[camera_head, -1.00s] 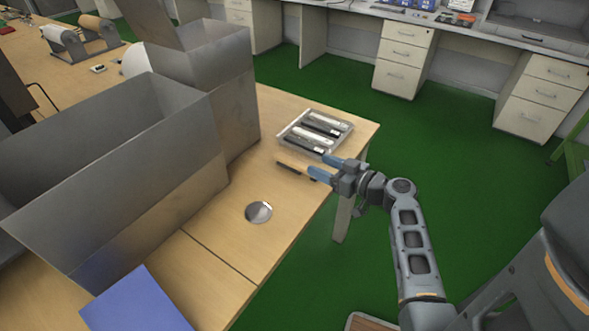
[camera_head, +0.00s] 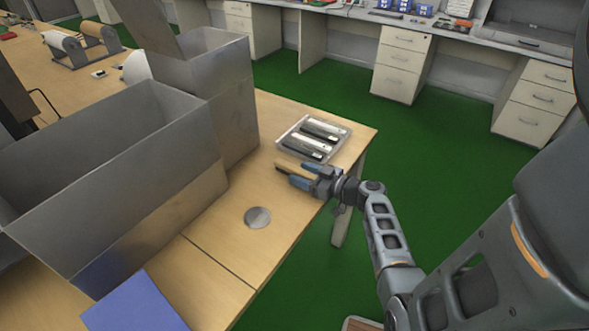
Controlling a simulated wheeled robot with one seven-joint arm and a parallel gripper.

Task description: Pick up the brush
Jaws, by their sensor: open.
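The brush (camera_head: 287,167) lies near the right edge of the wooden table, just in front of a clear tray. Its tan wooden part shows; its dark part is mostly hidden by my gripper. My gripper (camera_head: 298,175) is open, with its blue fingers low over the table at the brush. The brush's right end appears to lie between or under the fingers; I cannot tell which, nor whether they touch it.
The clear tray (camera_head: 282,142) with several black and white items sits just behind the brush. Tall grey metal boxes (camera_head: 120,195) stand to the left. A round silver disc (camera_head: 257,217) lies in front on the table. A blue sheet (camera_head: 135,305) lies at lower left.

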